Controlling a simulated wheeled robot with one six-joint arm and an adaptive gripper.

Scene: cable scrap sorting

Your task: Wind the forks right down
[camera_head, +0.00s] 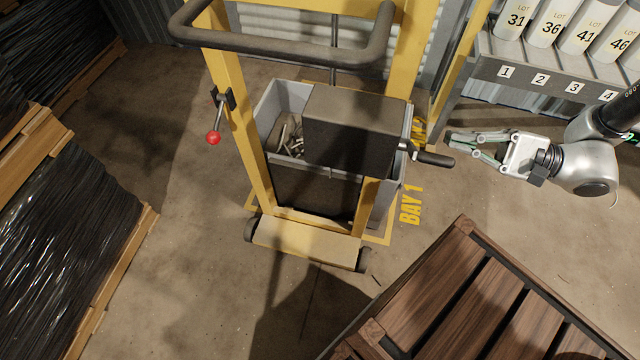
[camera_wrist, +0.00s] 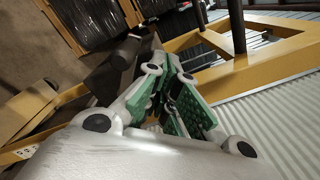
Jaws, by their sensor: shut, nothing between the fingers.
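A yellow hand stacker (camera_head: 245,130) stands in the middle of the head view, with a dark winch box (camera_head: 350,125) between its posts. A crank with a black grip (camera_head: 435,159) sticks out from the right side of the box. My gripper (camera_head: 450,142) is shut and empty, its fingertips just above and beside the crank grip; contact cannot be told. In the wrist view my gripper (camera_wrist: 170,110) has its green-padded fingers together, and a dark cylinder that looks like the grip (camera_wrist: 112,68) lies left of them. The forks are hidden behind the stacker's front.
A grey bin (camera_head: 268,108) with scrap stands behind the winch box. A red-knobbed lever (camera_head: 213,138) is on the left post. A wooden slatted pallet (camera_head: 455,300) is at the lower right, wrapped stacks (camera_head: 65,230) at the left, and a rack of numbered tubes (camera_head: 525,70) at the upper right.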

